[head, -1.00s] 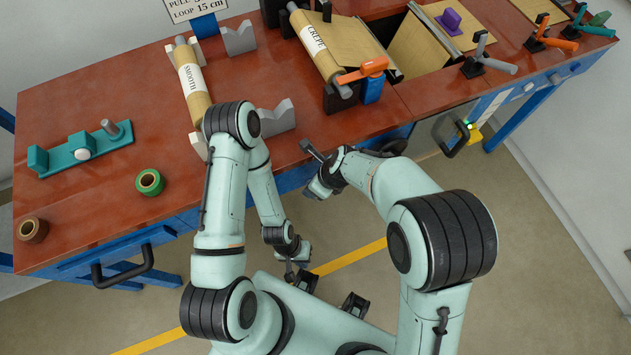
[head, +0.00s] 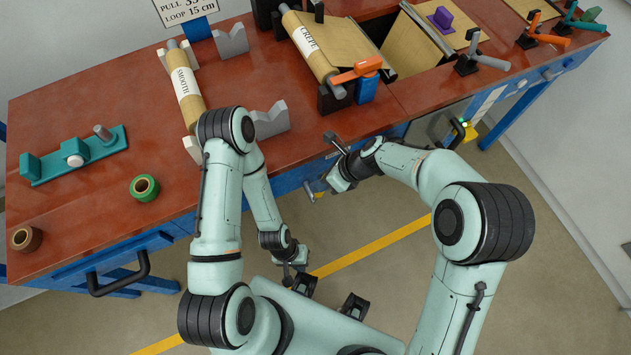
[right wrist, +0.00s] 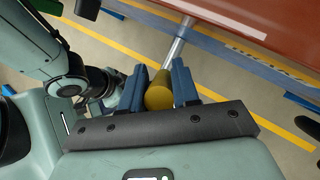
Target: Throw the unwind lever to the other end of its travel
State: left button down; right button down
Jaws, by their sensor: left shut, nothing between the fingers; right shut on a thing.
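The unwind lever shows in the right wrist view as a metal rod (right wrist: 177,45) ending in a yellow knob (right wrist: 159,97). It comes out from the bench's blue front edge. My right gripper (right wrist: 160,70) is shut on the yellow knob, with one blue finger on each side. In the head view, my right gripper (head: 326,189) is just off the front of the bench, and part of the lever (head: 309,190) shows beside it. My left gripper (head: 289,271) is shut and empty, low in front of the bench and apart from everything.
The red bench top (head: 90,105) carries the SMOOTH roll (head: 184,88), the CREPE roll (head: 315,52), an orange lever (head: 358,70), a green tape roll (head: 144,187) and a teal fixture (head: 78,158). A black handle (head: 120,274) juts from the bench front. The floor in front is clear.

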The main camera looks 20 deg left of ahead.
jog(key=shift+w+d+f+g+y, duration=0.2)
jog(key=shift+w+d+g+y, duration=0.3)
jog(key=shift+w, duration=0.1)
pick_arm(q)
jog(key=shift+w+r+p, duration=0.55)
jog(key=shift+r+p, duration=0.15)
jog(key=shift+r, duration=0.2)
pick_arm(e)
jog(key=shift+w+d+f+m+g+y, duration=0.35)
jog(key=shift+w+d+g+y, duration=0.2)
jog(key=shift+g+y, duration=0.2)
jog(key=shift+f, duration=0.1)
jog(key=c, duration=0.9)
grip_release()
pick_arm(q)
jog(key=shift+w+r+p, duration=0.5)
jog(key=shift+r+p, duration=0.05)
jog(key=shift+r, duration=0.15)
pick_arm(e)
jog(key=v, duration=1.3)
jog(key=shift+w, duration=0.15)
jog(key=shift+d, duration=0.1)
